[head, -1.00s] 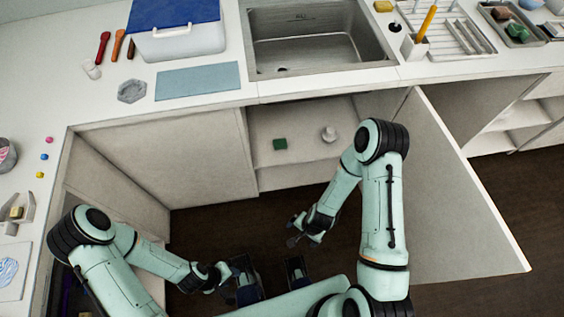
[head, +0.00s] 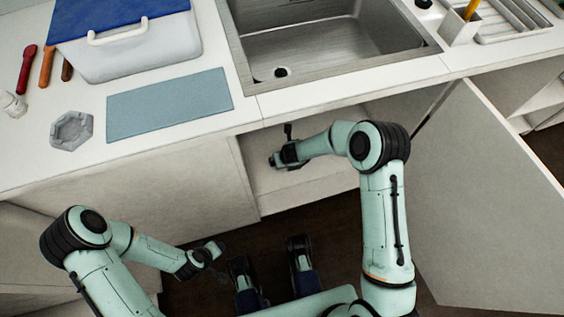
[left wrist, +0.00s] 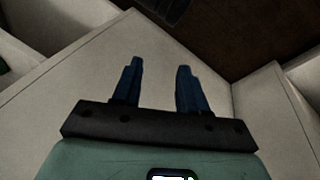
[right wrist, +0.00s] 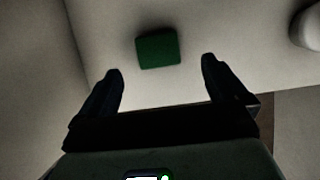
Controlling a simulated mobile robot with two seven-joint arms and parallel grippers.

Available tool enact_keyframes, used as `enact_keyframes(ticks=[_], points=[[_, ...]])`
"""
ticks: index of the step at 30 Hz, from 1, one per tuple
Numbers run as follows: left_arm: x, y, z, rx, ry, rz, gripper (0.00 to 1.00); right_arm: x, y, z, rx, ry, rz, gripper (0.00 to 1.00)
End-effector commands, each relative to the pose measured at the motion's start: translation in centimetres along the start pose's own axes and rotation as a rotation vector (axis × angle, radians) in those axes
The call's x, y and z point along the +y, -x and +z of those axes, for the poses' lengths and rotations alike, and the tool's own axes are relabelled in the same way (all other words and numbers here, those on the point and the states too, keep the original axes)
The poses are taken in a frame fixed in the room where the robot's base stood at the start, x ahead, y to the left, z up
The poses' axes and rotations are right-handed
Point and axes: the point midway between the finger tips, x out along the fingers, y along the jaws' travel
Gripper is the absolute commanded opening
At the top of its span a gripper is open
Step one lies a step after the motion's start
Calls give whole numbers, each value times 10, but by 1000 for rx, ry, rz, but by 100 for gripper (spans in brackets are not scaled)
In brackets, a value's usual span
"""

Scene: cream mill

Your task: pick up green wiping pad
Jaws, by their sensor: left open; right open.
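The green wiping pad (right wrist: 158,49) lies flat on the pale cabinet floor in the right wrist view. It is ahead of my right gripper (right wrist: 162,80), between the lines of its two open fingers and apart from them. In the head view my right gripper (head: 283,150) reaches into the open cabinet under the sink, and the pad is hidden there. My left gripper (left wrist: 158,80) is open and empty, with pale cabinet panels beyond it. In the head view the left gripper (head: 217,259) is low in front of the cabinets.
An open cabinet door (head: 480,200) stands right of my right arm. The counter edge and sink (head: 310,50) are above the opening. A whitish object (right wrist: 308,27) stands in the cabinet, right of the pad. A blue mat (head: 168,104) lies on the counter.

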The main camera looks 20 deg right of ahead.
Motion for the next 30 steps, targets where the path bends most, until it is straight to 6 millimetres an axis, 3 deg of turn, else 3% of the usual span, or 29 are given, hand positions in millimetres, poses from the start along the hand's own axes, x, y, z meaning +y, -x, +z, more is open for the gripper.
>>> enact_keyframes(ticks=[7, 16, 25, 26, 30], points=[[-4, -9, -5, 14, 4, -6, 43, 1, -21, -1, 1, 1, 0, 99], [-28, -29, 25, -79, 28, -48, 43, 4, -61, -2, 2, 1, 0, 99], [-31, -30, 29, -92, 31, -54, 43, 3, -65, -1, 0, 3, 0, 99], [-31, -30, 29, -91, 31, -54, 43, 3, -65, -1, 0, 3, 0, 92], [-31, -30, 29, -91, 31, -53, 43, 3, -64, -1, 0, 2, 0, 47]])
